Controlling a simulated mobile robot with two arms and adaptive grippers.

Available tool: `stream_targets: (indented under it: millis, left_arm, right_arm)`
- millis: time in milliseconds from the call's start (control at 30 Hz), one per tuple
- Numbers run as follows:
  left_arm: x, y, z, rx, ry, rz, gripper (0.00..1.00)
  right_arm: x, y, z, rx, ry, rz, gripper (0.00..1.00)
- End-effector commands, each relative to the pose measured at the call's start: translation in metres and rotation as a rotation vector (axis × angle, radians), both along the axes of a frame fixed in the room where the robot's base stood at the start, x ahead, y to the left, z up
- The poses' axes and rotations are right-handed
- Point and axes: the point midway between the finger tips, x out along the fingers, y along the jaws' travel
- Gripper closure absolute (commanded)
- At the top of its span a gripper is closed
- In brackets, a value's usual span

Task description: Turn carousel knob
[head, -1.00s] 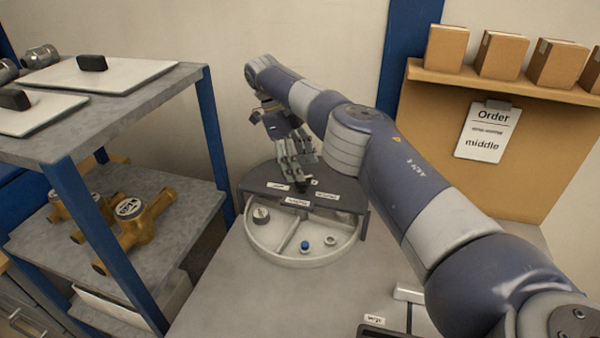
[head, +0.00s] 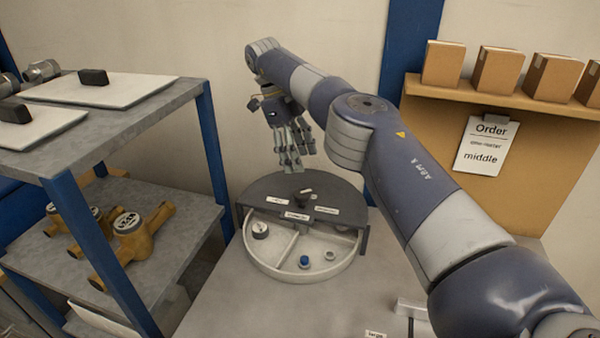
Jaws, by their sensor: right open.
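The carousel (head: 262,272) is a round light tray with divided compartments, its rear half under a dark cover (head: 270,190). A small dark knob (head: 302,196) stands on the cover, among white labels. The open front compartments hold a dark-topped round part (head: 260,230), a blue part (head: 305,261) and a small ring-like part (head: 329,254). My right gripper (head: 293,160) is open and empty, its fingers pointing down above and behind the knob, apart from it. My left gripper is not in view.
A grey shelf unit with blue posts (head: 100,225) stands at left, holding brass meters (head: 132,240) and white boards (head: 100,85). At right, an order sheet (head: 486,145) reading "middle" hangs below a ledge with cardboard boxes (head: 497,70).

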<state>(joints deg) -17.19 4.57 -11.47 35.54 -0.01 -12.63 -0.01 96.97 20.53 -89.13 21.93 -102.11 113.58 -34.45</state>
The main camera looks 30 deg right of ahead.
Motion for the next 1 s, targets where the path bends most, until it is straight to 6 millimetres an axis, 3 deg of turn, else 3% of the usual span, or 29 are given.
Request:
stream_targets:
  millis: [200, 633, 767, 1000]
  left_arm:
    - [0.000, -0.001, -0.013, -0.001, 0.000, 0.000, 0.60]
    - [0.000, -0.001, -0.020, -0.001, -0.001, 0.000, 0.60]
    - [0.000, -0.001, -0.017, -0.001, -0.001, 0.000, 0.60]
    - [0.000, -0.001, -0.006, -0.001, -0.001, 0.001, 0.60]
  right_arm:
    - [0.004, -0.010, 0.001, 0.082, -0.151, 0.007, 0.41]
    - [-0.012, -0.001, 0.004, 0.194, -0.284, 0.001, 0.41]
    - [-0.013, -0.001, -0.011, 0.194, -0.281, 0.000, 0.41]
    - [-0.013, -0.001, -0.055, 0.193, -0.279, 0.001, 0.41]
